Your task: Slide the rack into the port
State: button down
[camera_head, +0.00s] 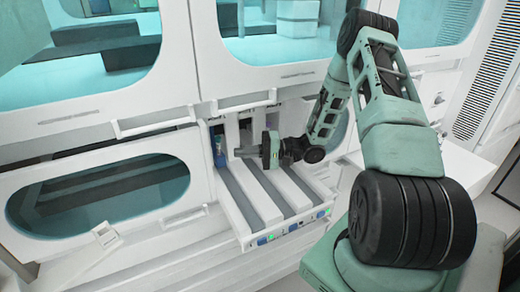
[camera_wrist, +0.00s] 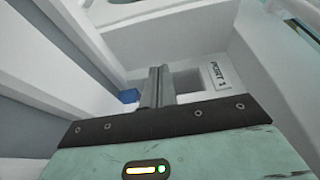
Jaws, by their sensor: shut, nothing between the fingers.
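My gripper (camera_head: 240,152) is at the inner end of the loading tray, close to the machine's face, with its fingers pointing left. In the wrist view the fingers (camera_wrist: 158,82) are together with nothing between them. What seems to be the rack (camera_head: 218,148), narrow with blue and dark parts, is in the leftmost opening, just left of the fingertips. A small blue piece (camera_wrist: 128,96) shows left of the fingers in the wrist view; the rest is hidden. The label "PORT 1" (camera_wrist: 217,76) is on a white wall right of the fingers. The tray (camera_head: 246,236) has several grey lanes.
White machine panels with teal windows (camera_head: 98,200) stand left of and above the tray. A small white latch-like part (camera_head: 105,236) sticks up at lower left. The tray lanes in front look empty.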

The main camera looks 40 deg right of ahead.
jog(key=shift+x, duration=0.9)
jog(key=s, duration=0.3)
jog(key=shift+a+r+p, duration=0.1)
jog(key=shift+a+p, duration=0.15)
jog(key=shift+p, duration=0.15)
jog(key=shift+s+a, duration=0.25)
jog(key=shift+s, duration=0.25)
